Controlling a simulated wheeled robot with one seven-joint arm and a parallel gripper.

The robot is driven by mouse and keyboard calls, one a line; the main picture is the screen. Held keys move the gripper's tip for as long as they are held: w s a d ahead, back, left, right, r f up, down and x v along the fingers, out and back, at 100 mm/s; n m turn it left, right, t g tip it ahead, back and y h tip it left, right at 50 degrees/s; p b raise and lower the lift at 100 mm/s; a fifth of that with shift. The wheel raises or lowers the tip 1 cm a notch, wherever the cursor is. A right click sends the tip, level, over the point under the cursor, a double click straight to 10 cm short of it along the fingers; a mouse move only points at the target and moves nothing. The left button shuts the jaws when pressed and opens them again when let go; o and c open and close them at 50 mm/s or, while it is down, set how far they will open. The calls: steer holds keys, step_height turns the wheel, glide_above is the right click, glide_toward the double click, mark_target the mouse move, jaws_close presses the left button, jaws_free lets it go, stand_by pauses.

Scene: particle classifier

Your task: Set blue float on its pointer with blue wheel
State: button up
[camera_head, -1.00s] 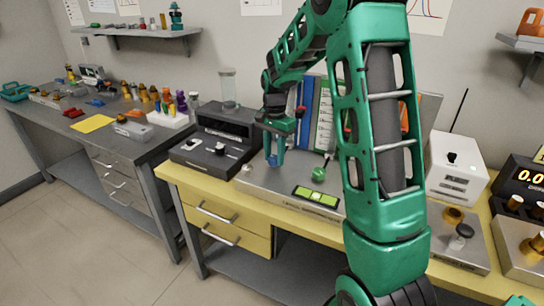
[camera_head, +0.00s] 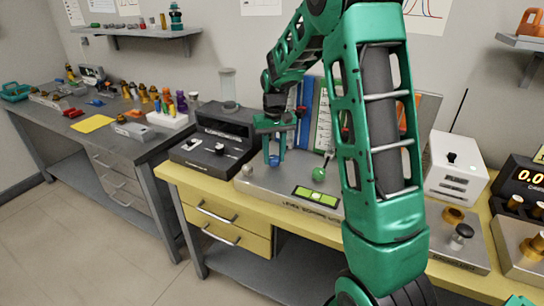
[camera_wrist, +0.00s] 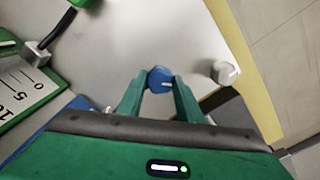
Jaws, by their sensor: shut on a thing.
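My gripper (camera_head: 273,156) points down over the left end of the grey metal instrument (camera_head: 265,183) on the yellow bench. Its two green fingers are shut on the blue wheel (camera_wrist: 160,79), which also shows as a small blue spot in the head view (camera_head: 273,160). The wheel has a small pale mark on it. The blue float and its pointer cannot be made out. Part of a white scale with black numbers (camera_wrist: 25,98) shows at the left in the wrist view.
A grey-white knob (camera_wrist: 224,72) stands right of the wheel. A green ball knob (camera_head: 319,174) and a green-yellow level window (camera_head: 316,194) are on the same instrument. A black device (camera_head: 212,150) stands close on the left. Blue binders (camera_head: 306,105) stand behind.

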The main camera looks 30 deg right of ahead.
steer(key=n, duration=0.5)
steer(key=shift+w+r+n, duration=0.15)
steer(key=shift+w+n, duration=0.1)
steer(key=shift+n, duration=0.05)
steer(key=n, duration=0.4)
steer(key=shift+n, duration=0.3)
steer(key=o, duration=1)
steer(key=shift+o, duration=0.2)
steer(key=shift+s, duration=0.1)
